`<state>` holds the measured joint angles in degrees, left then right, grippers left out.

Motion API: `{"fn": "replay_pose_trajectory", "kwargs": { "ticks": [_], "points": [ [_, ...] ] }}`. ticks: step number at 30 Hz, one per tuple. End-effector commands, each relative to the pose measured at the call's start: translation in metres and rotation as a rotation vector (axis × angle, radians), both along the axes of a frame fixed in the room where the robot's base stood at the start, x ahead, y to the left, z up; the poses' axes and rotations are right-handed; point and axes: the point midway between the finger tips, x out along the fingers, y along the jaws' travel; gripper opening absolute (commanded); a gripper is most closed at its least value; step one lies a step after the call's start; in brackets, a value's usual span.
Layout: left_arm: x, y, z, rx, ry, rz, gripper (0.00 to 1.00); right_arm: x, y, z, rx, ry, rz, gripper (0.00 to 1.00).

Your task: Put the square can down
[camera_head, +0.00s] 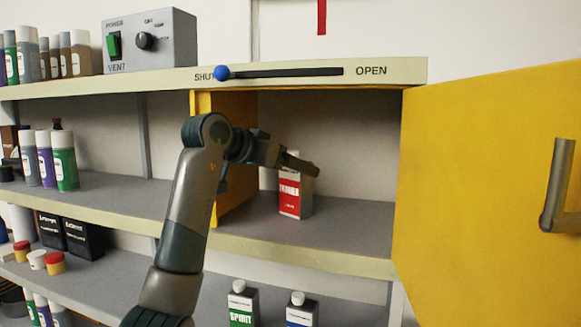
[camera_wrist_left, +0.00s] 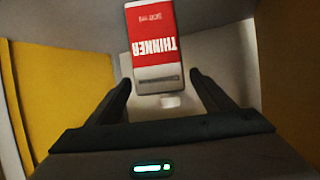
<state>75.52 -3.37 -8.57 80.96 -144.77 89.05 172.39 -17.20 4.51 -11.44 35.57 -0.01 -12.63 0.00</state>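The square can (camera_head: 290,195), red and white and labelled THINNER, stands upright inside the open yellow cabinet. Its base appears to rest on the grey shelf. In the left wrist view the can (camera_wrist_left: 152,50) appears upside down, with its white cap toward my palm. My left gripper (camera_head: 301,163) is at the can's top. In the wrist view its two dark fingers (camera_wrist_left: 160,82) are spread wide, either side of the cap, with visible gaps, so it looks open. The arm hides part of the cabinet's left side. My right gripper is not in view.
The yellow door (camera_head: 480,180) stands open at the right. A yellow partition (camera_head: 236,180) bounds the cabinet's left side. A slider with a blue knob (camera_head: 221,73) sits above, at the SHUT end. Bottles (camera_head: 64,160) fill the left shelves. Shelf room is clear right of the can.

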Motion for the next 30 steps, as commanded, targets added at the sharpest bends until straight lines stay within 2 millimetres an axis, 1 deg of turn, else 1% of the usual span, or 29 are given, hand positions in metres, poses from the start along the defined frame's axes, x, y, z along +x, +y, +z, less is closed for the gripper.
{"fn": "replay_pose_trajectory", "kwargs": {
  "ticks": [11, 16, 23, 30],
  "points": [
    [0.000, 0.000, 0.004, -0.001, -0.001, 0.000, 0.75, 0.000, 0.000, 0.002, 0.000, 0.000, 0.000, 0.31],
    [-0.007, 0.006, 0.005, -0.001, -0.002, 0.000, 0.75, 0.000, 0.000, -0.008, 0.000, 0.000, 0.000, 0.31],
    [-0.028, 0.023, 0.014, -0.002, -0.005, 0.000, 0.75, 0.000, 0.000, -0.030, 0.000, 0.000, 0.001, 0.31],
    [-0.057, 0.048, 0.030, -0.002, -0.005, -0.001, 0.75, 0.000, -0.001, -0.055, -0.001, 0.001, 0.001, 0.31]
  ]
}}
